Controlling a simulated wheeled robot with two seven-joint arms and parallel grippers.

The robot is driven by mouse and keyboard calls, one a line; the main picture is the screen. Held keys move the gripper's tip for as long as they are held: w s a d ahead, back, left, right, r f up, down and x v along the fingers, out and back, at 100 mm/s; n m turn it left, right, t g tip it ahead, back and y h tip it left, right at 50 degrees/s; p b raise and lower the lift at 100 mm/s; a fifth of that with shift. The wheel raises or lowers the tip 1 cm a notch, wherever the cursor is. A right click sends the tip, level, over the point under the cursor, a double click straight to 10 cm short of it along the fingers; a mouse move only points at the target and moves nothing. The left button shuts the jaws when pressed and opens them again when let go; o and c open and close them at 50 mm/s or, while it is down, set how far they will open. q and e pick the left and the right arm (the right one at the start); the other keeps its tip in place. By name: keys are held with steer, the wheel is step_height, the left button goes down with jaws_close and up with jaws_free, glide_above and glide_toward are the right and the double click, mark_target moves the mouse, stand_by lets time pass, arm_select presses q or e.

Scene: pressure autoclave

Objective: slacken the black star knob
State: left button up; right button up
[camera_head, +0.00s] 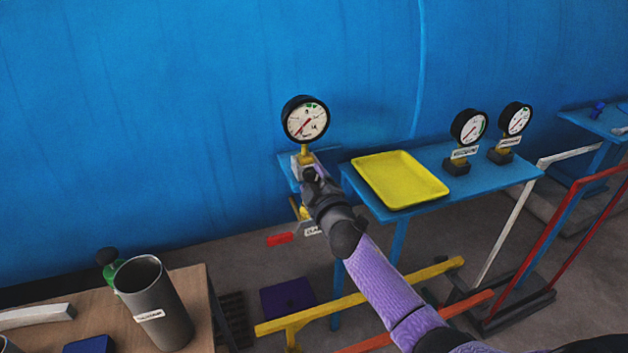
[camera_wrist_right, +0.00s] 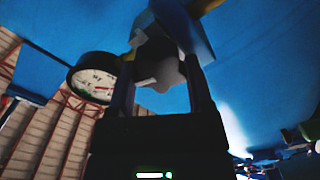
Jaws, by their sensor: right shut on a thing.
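My right gripper (camera_head: 309,174) reaches the fitting just below the dial gauge (camera_head: 306,120) on the blue vessel. In the right wrist view, its two dark fingers (camera_wrist_right: 163,92) are closed on a dark grey, lobed piece (camera_wrist_right: 168,74), which I take to be the star knob. The gripper hides the knob in the head view, and the wrist view is dim, so its exact shape is unclear. The gauge also shows left of the fingers in the wrist view (camera_wrist_right: 95,79). My left gripper is not in view.
A blue table (camera_head: 488,183) right of my gripper holds a yellow tray (camera_head: 400,180) and two loose gauges (camera_head: 469,127). A red handle (camera_head: 280,239) sits below the fitting. Yellow and red rails (camera_head: 390,288) run beneath my arm. A grey canister (camera_head: 155,300) stands at lower left.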

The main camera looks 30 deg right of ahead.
steer(key=shift+f+n, duration=0.15)
steer(key=shift+n, duration=3.45)
steer(key=shift+f+n, duration=0.15)
steer(key=shift+n, duration=3.45)
steer(key=o, duration=1.3)
steer(key=shift+c, duration=0.2)
